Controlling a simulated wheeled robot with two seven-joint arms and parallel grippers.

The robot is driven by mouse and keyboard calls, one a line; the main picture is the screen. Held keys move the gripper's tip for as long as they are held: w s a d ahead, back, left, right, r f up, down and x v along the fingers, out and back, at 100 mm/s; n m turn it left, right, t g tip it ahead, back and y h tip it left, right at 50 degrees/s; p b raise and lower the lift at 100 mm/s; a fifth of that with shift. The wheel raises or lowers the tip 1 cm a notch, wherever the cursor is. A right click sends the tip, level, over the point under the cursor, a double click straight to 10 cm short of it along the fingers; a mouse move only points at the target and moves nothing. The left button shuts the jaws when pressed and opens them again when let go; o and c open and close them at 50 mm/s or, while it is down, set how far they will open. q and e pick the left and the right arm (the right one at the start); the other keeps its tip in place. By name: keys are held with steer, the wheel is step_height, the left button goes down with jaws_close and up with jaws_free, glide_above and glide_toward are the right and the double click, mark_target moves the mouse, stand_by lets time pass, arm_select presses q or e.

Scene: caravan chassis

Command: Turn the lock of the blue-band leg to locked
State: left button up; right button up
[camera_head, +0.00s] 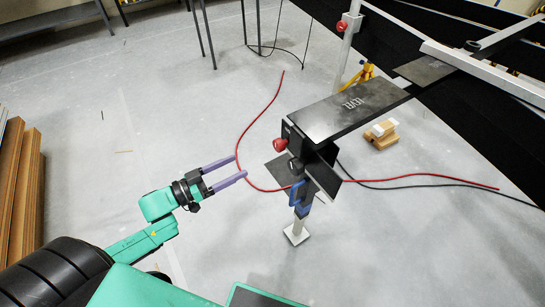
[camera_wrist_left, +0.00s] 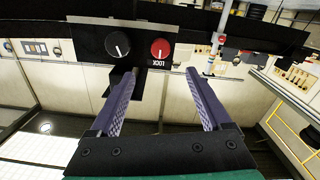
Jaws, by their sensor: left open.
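The blue-band leg stands at right of centre in the head view, with a blue band (camera_head: 304,211) above its pale foot (camera_head: 296,236). A red round knob (camera_head: 280,145) sits on its dark upper housing, and a black knob (camera_head: 295,164) is beside it. In the left wrist view the red knob (camera_wrist_left: 160,48) has a white pointer mark roughly vertical and upside-down lettering like LOCK below it. The black knob (camera_wrist_left: 117,43) is to its left. My left gripper (camera_head: 240,166) is open and empty, its purple fingers pointing at the housing, apart from both knobs.
A dark flat plate marked LEVEL (camera_head: 350,108) extends from the housing to the chassis. A red cable (camera_head: 240,130) curves on the floor. Floor at left is largely clear.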

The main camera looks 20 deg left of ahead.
mark_target(276, 146)
arm_select(q)
steer(key=b+x, duration=0.2)
steer(key=x, duration=1.1)
steer(key=shift+w, duration=0.1)
jaws_close()
arm_select(e)
steer(key=w+r, duration=0.1)
steer(key=w, duration=0.1)
steer(key=w+a+r, duration=0.1)
steer(key=w+r, duration=0.1)
steer(key=shift+r, duration=0.2)
